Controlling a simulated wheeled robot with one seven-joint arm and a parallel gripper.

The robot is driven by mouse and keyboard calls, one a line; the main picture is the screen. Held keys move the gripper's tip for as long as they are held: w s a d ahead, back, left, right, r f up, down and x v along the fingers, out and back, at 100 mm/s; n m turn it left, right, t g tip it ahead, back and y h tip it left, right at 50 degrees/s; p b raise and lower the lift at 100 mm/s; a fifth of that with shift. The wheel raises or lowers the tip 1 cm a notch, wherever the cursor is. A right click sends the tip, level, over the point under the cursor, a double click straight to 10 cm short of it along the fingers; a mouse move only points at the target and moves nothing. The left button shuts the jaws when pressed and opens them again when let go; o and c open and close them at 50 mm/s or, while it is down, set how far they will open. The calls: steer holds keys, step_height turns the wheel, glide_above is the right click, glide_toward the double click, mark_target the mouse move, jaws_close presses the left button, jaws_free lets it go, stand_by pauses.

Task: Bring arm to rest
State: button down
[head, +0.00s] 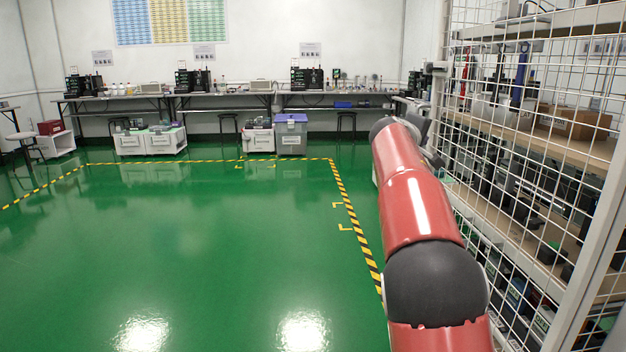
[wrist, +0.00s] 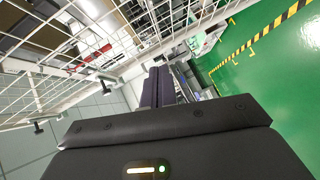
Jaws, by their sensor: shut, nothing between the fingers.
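My red and dark grey arm stretches forward along the right side of the head view, close beside a white wire-mesh cage (head: 500,165). The far end of the arm hides most of my gripper there. In the wrist view my gripper (wrist: 158,74) shows two dark fingers lying together, shut and with nothing between them. The mesh also fills the upper left of the wrist view, and the view is tilted. I cannot tell the exact gap between the arm and the mesh.
Shelves behind the mesh hold a cardboard box (head: 575,122) and other gear. Yellow-black floor tape (head: 352,215) runs left of my arm. The green floor (head: 200,240) is wide and clear. A long bench (head: 225,94) with testers stands at the back, with bins (head: 291,135) below.

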steer(key=s+d+f+m+g+y, duration=0.1)
steer(key=s+f+m+g+y, duration=0.15)
steer(key=s, duration=0.65)
steer(key=s+d+f+m+g+y, duration=0.1)
steer(key=s+f+m, duration=0.15)
steer(key=s, duration=0.55)
steer(key=s+a+f+m+g+y, duration=0.1)
steer(key=s+a+f, duration=0.3)
steer(key=s, duration=0.6)
steer(key=s+a+f+m+g+y, duration=0.1)
steer(key=s+a+f+y, duration=0.2)
steer(key=s+f, duration=0.6)
steer(key=s+a+f+g+y, duration=0.1)
steer(key=s+a+f, duration=0.5)
steer(key=s, duration=0.7)
steer(key=shift+s+a+f+m+y, duration=0.15)
steer(key=shift+f+m+y, duration=0.25)
steer(key=shift+y, duration=0.05)
